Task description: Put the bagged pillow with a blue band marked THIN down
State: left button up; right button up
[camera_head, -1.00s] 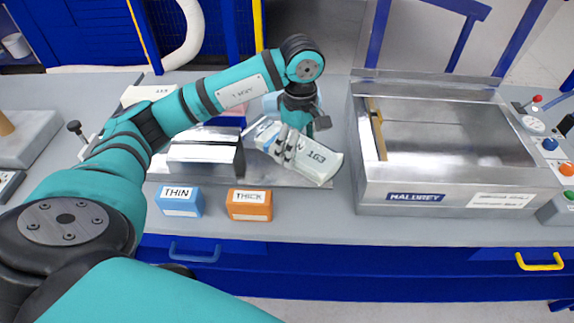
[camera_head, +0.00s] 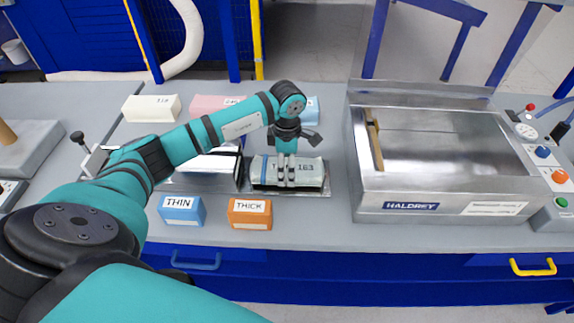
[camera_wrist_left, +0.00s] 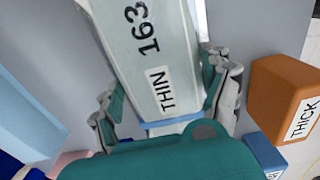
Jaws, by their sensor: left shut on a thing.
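The bagged pillow (camera_head: 311,172) is a pale, clear-wrapped block marked THIN 163, with a blue band at its left end. It lies level at the steel plate (camera_head: 318,191), right of a shiny metal block; I cannot tell if it bears fully on the plate. My left gripper (camera_head: 284,178) is above it, shut on it across its width near the banded end. In the left wrist view the pillow (camera_wrist_left: 150,62) runs between the fingers (camera_wrist_left: 166,100), label and blue band visible. My right gripper is not in view.
A blue THIN block (camera_head: 181,210) and an orange THICK block (camera_head: 250,213) stand in front. Cream (camera_head: 151,108) and pink (camera_head: 214,104) blocks stand behind. The steel HALDREY machine (camera_head: 440,195) is at right, with a bare strip of bench before it.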

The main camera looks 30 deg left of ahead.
pick_arm(q)
jog(key=shift+f, duration=0.8)
jog(key=o, duration=1)
jog(key=shift+r, duration=0.1)
